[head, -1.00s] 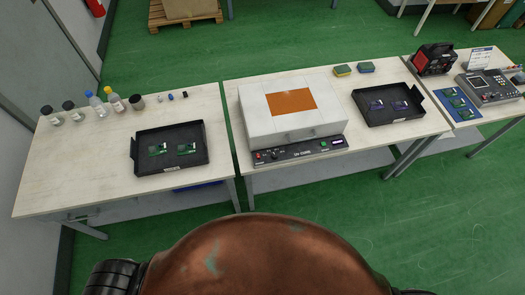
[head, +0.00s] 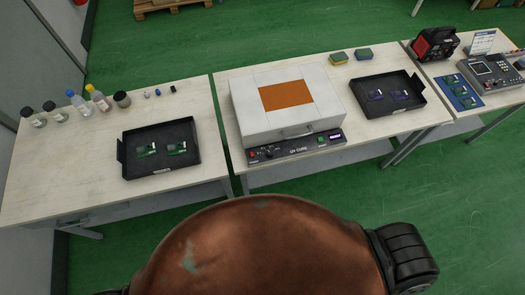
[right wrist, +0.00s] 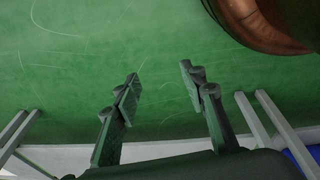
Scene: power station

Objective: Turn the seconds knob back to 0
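The white UV cure box (head: 285,104) with an orange window on top stands on the middle table. Its black control panel (head: 297,147) runs along the front edge. On the panel are a red button at the left, small dark knobs (head: 269,152) beside it, a green button and a small lit display (head: 335,136). Which knob is the seconds knob is too small to tell. My right gripper (right wrist: 160,85) shows in the right wrist view, its two fingers apart and empty above the green floor. My left gripper is not in view.
A black tray with green boards (head: 125,171) lies on the left table, with several bottles (head: 98,97) behind it. Another black tray (head: 418,97) lies right of the box, near two sponges (head: 364,54). The floor before the tables is clear.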

